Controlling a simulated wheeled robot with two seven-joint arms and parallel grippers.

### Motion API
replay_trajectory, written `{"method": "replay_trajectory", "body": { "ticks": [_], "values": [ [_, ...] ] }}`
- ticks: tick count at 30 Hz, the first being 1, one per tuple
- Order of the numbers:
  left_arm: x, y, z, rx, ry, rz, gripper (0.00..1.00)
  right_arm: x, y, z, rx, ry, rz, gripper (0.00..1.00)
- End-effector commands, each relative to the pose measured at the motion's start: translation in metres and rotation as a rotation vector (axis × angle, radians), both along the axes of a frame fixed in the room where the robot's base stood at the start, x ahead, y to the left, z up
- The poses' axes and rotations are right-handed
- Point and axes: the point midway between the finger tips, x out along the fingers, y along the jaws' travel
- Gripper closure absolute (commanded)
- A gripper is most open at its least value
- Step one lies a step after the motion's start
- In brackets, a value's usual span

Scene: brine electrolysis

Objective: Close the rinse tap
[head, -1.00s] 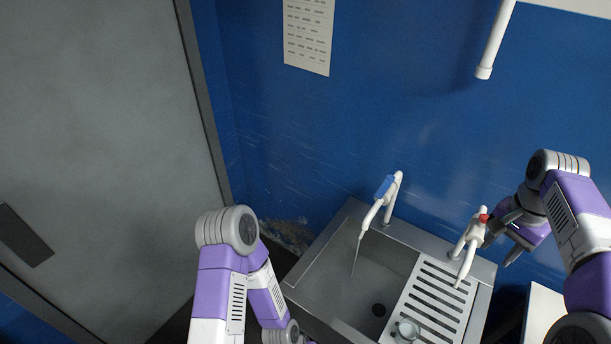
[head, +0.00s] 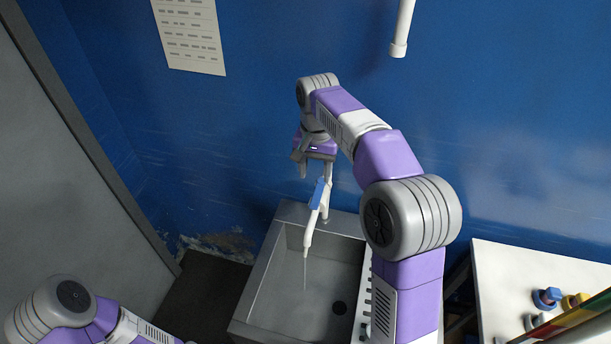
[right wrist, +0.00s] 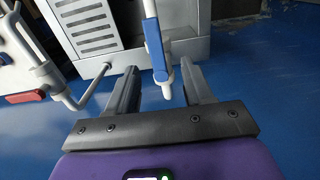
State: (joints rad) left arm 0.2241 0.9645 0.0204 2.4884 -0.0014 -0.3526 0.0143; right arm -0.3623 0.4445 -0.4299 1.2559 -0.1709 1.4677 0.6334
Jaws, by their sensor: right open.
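The tap with the blue lever (head: 318,194) stands at the back of the steel sink (head: 260,272). A thin stream of water (head: 305,272) falls from its spout into the basin. My right gripper (head: 315,170) is open at the top of this tap, by the wall. In the right wrist view the blue lever (right wrist: 157,52) lies between the two spread fingers of that gripper (right wrist: 160,72), with gaps on both sides. A second tap with a red handle (right wrist: 25,97) shows at the left there; my right arm hides it in the head view. My left gripper is out of view.
The blue wall is close behind the tap. A white pipe (head: 402,30) hangs at the upper right. A white table (head: 500,270) with blue and yellow items stands at the right. A grey door is at the left.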

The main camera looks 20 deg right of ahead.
Motion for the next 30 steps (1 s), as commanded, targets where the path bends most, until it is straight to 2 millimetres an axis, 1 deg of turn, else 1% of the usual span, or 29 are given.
{"method": "replay_trajectory", "body": {
  "ticks": [1,2,9,13,18,25,26,30],
  "values": [
    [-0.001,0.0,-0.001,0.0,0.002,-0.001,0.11,-0.001,0.0,-0.005,0.0,0.002,0.0,0.49],
    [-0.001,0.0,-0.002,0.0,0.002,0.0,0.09,-0.001,0.0,-0.009,0.0,0.004,0.0,0.49],
    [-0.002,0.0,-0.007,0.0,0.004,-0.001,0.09,-0.002,0.0,-0.047,0.0,0.004,0.0,0.49],
    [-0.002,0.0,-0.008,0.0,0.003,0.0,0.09,-0.002,0.0,-0.063,0.0,0.004,-0.001,0.49],
    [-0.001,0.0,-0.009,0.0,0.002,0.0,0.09,-0.002,-0.001,-0.072,0.0,0.001,-0.001,0.49],
    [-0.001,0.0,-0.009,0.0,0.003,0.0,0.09,-0.001,0.0,-0.072,0.001,0.001,-0.001,0.49],
    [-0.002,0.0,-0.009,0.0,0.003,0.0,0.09,-0.002,0.0,-0.072,0.001,0.001,-0.001,0.52],
    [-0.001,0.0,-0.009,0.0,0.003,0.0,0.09,-0.001,0.0,-0.072,0.001,0.001,-0.001,0.73]
  ]
}}
